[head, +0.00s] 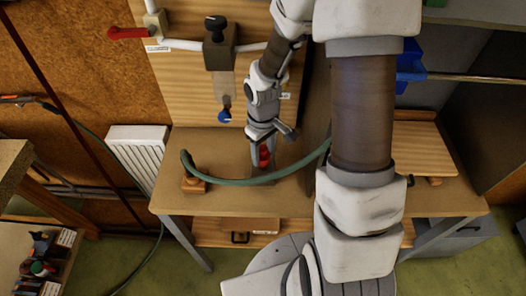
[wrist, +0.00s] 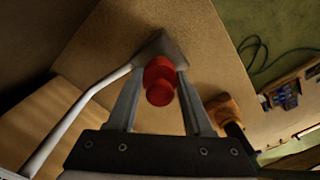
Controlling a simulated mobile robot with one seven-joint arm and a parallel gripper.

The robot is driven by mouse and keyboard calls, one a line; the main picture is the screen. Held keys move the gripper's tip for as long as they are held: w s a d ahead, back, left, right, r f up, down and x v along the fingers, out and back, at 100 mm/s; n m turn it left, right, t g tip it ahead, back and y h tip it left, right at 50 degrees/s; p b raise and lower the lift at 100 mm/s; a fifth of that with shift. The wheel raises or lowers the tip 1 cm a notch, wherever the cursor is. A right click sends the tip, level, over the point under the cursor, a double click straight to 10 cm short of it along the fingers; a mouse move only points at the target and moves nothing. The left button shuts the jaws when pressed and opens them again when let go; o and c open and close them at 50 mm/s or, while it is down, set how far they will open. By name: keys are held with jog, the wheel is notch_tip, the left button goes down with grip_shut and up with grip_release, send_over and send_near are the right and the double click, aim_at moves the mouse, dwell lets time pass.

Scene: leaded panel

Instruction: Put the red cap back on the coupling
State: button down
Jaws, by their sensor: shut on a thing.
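The red cap (wrist: 159,94) is a stepped round piece between my gripper's fingers in the wrist view. It also shows as a small red shape (head: 264,158) below my gripper (head: 264,146) in the head view. My gripper (wrist: 158,76) is shut on the cap, above the wooden bench. Just beyond the cap in the wrist view is a grey fitting (wrist: 160,47) at the end of a pale pipe (wrist: 88,97); it looks like the coupling. The cap overlaps it, so I cannot tell whether they touch.
A green hose (head: 245,183) crosses the bench front from an orange block (head: 194,184). A wooden panel carries a valve block (head: 219,50), a red lever (head: 128,33) and a blue knob (head: 224,115). The bench top (head: 205,144) left of my gripper is mostly clear.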

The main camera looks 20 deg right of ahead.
aim_at(263, 148)
jog(key=shift+f+b, duration=0.8)
jog(key=shift+f, duration=0.25)
jog(key=shift+c, duration=1.1)
grip_release()
jog(key=shift+r, duration=0.1)
notch_tip(263, 148, up, 17)
jog(key=shift+r+p, duration=0.15)
jog(key=shift+p, duration=0.3)
jog(key=s+r+m+t, duration=0.5)
jog(key=s+r, duration=0.6)
jog(key=s, duration=0.3)
jog(key=shift+t, duration=0.3)
